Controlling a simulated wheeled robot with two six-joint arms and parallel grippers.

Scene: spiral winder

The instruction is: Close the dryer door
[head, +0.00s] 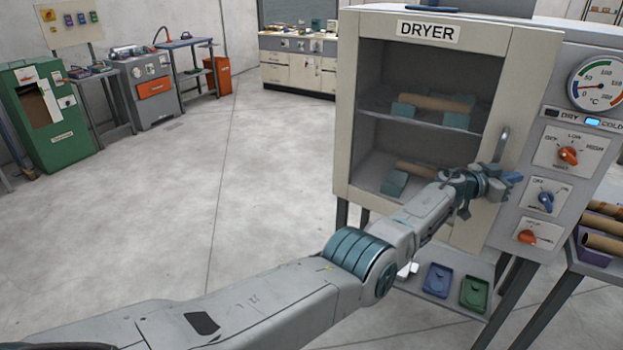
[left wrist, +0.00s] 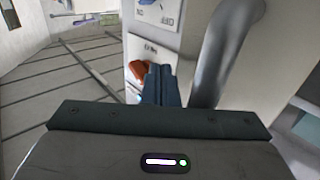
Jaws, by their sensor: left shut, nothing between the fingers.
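The dryer door (head: 345,110) is a cream frame with a large window and a DRYER label, on the front of the dryer. It looks closed or almost closed; I cannot tell whether it sits fully flush. Its grey bar handle (head: 502,143) is on the door's right side and also shows large in the left wrist view (left wrist: 228,50). My left gripper (head: 515,178) is in front of the door's right edge, by the handle's lower end. Its fingers (left wrist: 160,86) are together and empty, beside the handle; contact is unclear. My right gripper is out of view.
The control panel (head: 556,110) with a gauge and knobs is right of the door. Cardboard tubes (head: 435,103) lie on shelves behind the window. A rack with tubes (head: 604,243) stands at the right. Blue and green trays (head: 474,290) sit below. The floor at left is clear.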

